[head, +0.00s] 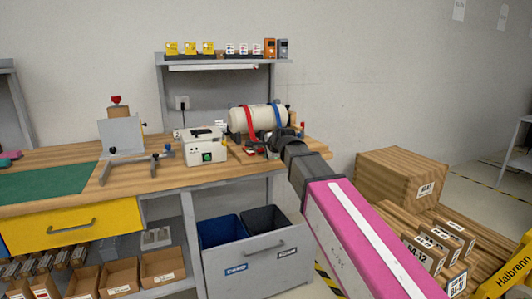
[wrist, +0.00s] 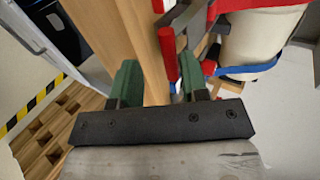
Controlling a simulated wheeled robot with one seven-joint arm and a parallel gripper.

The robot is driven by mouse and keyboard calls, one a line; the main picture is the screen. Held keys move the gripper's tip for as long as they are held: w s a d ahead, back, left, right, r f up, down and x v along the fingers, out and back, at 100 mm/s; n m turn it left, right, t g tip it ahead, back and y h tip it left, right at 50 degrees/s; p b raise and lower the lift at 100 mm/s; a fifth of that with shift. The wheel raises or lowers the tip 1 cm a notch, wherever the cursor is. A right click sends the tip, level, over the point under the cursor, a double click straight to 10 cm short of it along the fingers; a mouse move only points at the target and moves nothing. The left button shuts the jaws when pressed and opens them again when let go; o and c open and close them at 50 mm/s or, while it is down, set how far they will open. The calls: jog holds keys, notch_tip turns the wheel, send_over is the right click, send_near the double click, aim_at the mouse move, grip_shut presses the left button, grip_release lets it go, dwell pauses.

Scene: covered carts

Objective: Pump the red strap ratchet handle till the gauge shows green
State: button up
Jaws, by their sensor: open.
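A cream cylinder (head: 238,122) lies on the right end of the workbench, with a red strap (head: 250,122) and a blue strap (head: 277,116) around it. The cylinder also shows in the wrist view (wrist: 262,42). The red ratchet handle (wrist: 168,54) is a short red bar ahead of my gripper (wrist: 158,76). My gripper's green fingers are apart, one on each side in the picture; the handle lies nearer the right finger. I cannot tell whether they touch.
A cream box with a green switch (head: 201,146) stands left of the cylinder. The wooden bench edge (wrist: 108,28) runs below my gripper. A grey drawer with bins (head: 240,268) is under the bench. Cardboard boxes (head: 390,180) stand on the floor at right.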

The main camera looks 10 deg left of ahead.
jog(key=v, duration=0.9)
jog(key=shift+s, duration=0.25)
jog(key=shift+d, duration=0.2)
jog(key=s+d+f+n+g+h, duration=0.1)
jog(key=d+f+n+g+h, duration=0.15)
jog(key=d+f, duration=0.8)
jog(key=d+f+n+g+h, duration=0.25)
jog(key=d+f, duration=0.45)
jog(key=f, duration=0.7)
jog(key=s+d+f+n+g, duration=0.2)
jog(key=s+d+f+n, duration=0.1)
jog(key=s+d+f, duration=0.3)
jog(key=s+d+f+n+g+h, duration=0.1)
jog(key=s+d+f+n+g, duration=0.1)
jog(key=s+d+f, duration=0.4)
jog(key=d+f+n, duration=0.1)
jog(key=d+f, duration=0.2)
jog(key=f, duration=0.2)
jog(key=shift+f+g, duration=0.3)
jog(key=shift+s+d, duration=0.15)
